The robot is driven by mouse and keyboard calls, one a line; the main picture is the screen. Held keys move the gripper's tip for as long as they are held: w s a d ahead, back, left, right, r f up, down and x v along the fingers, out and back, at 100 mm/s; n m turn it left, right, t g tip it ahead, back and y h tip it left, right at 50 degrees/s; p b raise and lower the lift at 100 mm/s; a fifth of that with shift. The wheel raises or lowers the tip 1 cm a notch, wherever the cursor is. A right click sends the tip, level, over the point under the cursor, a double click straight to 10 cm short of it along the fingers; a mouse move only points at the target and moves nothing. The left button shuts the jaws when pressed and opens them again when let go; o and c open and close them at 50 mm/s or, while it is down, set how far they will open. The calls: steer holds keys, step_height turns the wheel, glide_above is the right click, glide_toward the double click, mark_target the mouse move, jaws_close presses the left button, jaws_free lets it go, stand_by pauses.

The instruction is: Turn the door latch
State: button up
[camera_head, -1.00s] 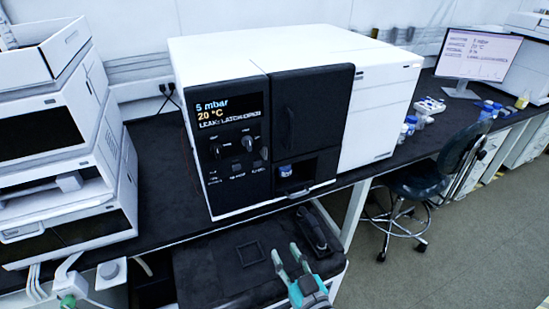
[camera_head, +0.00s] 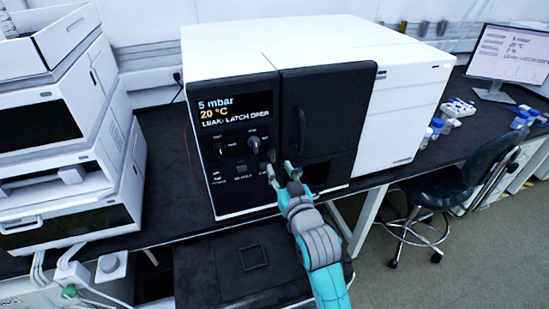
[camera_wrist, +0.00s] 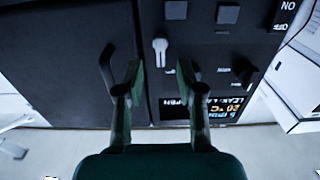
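The instrument (camera_head: 405,80) is a white box with a black front door (camera_head: 345,110) and a control panel whose screen (camera_head: 232,110) reads 5 mbar, 20 °C and a leak/latch-open line. In the wrist view, which looks upside down, a pale grey lever, apparently the door latch (camera_wrist: 160,50), sits on the panel near the seam beside the door. My gripper (camera_head: 280,170) is in front of the panel's right edge; in the wrist view its fingers (camera_wrist: 148,68) are spread with the lever in the gap between their tips. I cannot see contact with the lever.
Stacked white modules (camera_head: 55,120) stand at the left. A black cart top (camera_head: 205,270) lies below my arm. A chair (camera_head: 460,175) and monitor (camera_head: 495,55) are at the right.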

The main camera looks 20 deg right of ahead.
mark_target(273, 158)
steer(key=shift+w, duration=2.8)
jaws_close()
